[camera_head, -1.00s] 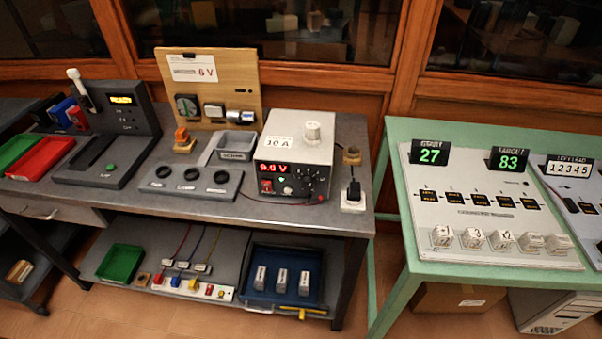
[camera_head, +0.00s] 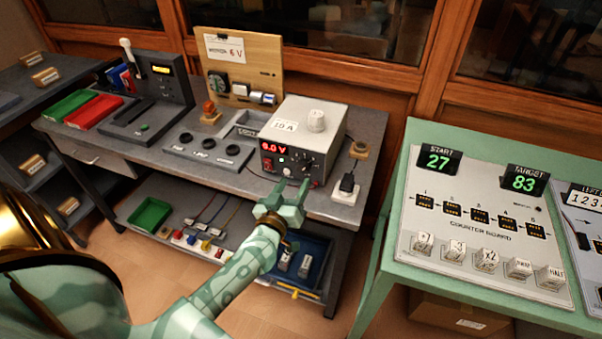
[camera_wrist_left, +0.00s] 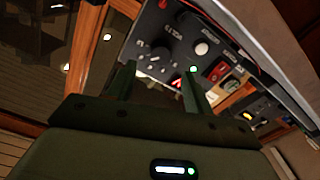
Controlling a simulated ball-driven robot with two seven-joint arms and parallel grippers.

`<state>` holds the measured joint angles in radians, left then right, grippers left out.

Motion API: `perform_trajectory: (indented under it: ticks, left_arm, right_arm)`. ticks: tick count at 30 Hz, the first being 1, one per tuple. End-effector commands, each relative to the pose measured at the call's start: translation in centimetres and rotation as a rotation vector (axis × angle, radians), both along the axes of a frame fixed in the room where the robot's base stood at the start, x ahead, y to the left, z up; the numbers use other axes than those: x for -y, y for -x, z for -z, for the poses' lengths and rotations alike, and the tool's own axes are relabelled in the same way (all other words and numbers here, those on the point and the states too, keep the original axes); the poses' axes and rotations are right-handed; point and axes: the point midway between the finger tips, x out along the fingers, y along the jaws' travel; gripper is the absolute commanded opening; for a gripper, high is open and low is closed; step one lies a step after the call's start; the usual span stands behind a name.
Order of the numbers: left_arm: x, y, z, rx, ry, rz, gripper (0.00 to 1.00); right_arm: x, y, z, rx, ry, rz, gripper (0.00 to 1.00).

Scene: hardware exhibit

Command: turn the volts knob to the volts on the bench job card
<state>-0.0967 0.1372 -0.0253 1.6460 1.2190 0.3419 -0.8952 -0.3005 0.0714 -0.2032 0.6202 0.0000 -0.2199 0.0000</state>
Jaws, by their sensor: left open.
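The power supply (camera_head: 330,125) is a pale box on the bench, with a dark front panel and a red display (camera_head: 274,146) that seems to read 8.0 V or 0.0 V. The volts knob (camera_head: 308,164) is dark, on the panel's right part; in the left wrist view the knob (camera_wrist_left: 153,57) shows tilted, near the VOLTS lettering. My left gripper (camera_head: 285,193) is open and empty, just in front of and below the panel. In the wrist view its fingers (camera_wrist_left: 160,75) point at the knob, apart from it.
A black plug block (camera_head: 347,186) stands right of the supply. A blue tray (camera_head: 318,250) is on the shelf below. The green counter-board table (camera_head: 400,262) stands at the right, beyond a gap.

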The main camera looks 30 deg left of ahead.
Motion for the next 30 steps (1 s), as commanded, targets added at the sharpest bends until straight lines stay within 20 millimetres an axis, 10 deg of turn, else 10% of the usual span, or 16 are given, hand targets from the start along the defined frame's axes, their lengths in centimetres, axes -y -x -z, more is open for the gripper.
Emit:
perform_trajectory:
  ticks: [9, 20, 25, 30]
  left_arm:
    - [-1.2, -5.0, 0.2, -0.001, 0.000, 0.000, 0.52]
    - [-1.4, -5.6, 0.0, -0.002, -0.001, 0.001, 0.52]
    - [-1.4, -5.6, 0.1, -0.002, -0.001, 0.001, 0.07]
    - [-1.4, -5.6, 0.1, -0.002, 0.002, 0.000, 0.07]
  right_arm:
    - [0.6, 0.3, 1.1, -0.008, 0.008, -0.001, 0.00]
    - [0.9, 0.3, 1.1, -0.008, 0.011, 0.000, 0.00]
    - [0.9, 0.3, 1.1, -0.008, 0.011, 0.000, 0.00]
    - [0.9, 0.3, 1.1, -0.008, 0.011, 0.000, 0.00]
